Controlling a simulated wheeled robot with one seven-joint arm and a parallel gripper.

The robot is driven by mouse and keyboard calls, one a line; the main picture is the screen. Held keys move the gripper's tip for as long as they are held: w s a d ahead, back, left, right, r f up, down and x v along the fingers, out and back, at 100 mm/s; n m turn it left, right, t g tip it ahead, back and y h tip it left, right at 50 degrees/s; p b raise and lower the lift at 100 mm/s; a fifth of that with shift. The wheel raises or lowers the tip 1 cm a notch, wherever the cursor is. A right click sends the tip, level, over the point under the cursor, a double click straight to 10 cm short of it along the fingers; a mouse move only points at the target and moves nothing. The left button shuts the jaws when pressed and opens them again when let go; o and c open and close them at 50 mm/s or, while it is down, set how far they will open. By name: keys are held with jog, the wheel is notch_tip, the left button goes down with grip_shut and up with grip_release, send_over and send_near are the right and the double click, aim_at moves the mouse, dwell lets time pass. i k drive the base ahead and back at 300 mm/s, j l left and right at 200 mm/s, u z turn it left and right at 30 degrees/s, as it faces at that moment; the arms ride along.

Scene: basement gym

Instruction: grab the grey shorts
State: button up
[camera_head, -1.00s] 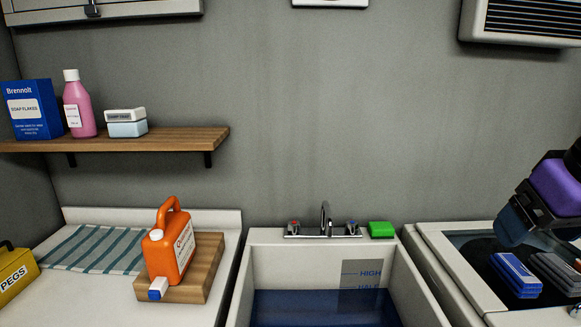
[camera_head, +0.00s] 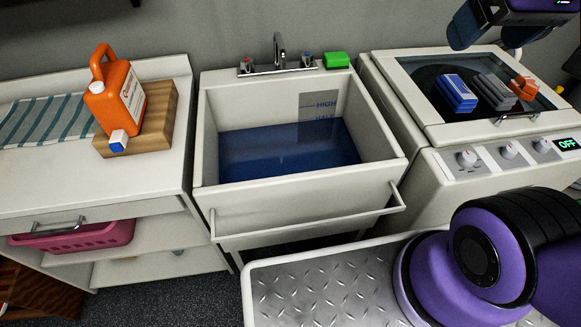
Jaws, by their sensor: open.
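A folded grey piece of cloth (camera_head: 495,92), which looks like the grey shorts, lies on the glass-topped lid of the white machine (camera_head: 412,82) at the right. A folded blue piece (camera_head: 457,93) lies just left of it and an orange piece (camera_head: 525,88) just right of it. My gripper (camera_head: 464,28) is at the top right edge, above and behind the folded pieces. It is open, apart from them and partly cut off by the frame.
Left of the machine is a sink (camera_head: 205,130) holding blue water, with a tap (camera_head: 279,55) and green block (camera_head: 336,60) at its back. An orange jug (camera_head: 115,98) stands on a wooden board (camera_head: 158,130) on the left counter. A pink basket (camera_head: 75,237) sits below.

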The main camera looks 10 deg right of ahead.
aim_at(499, 96)
jog(key=l, duration=1.95)
jog(key=i, duration=0.05)
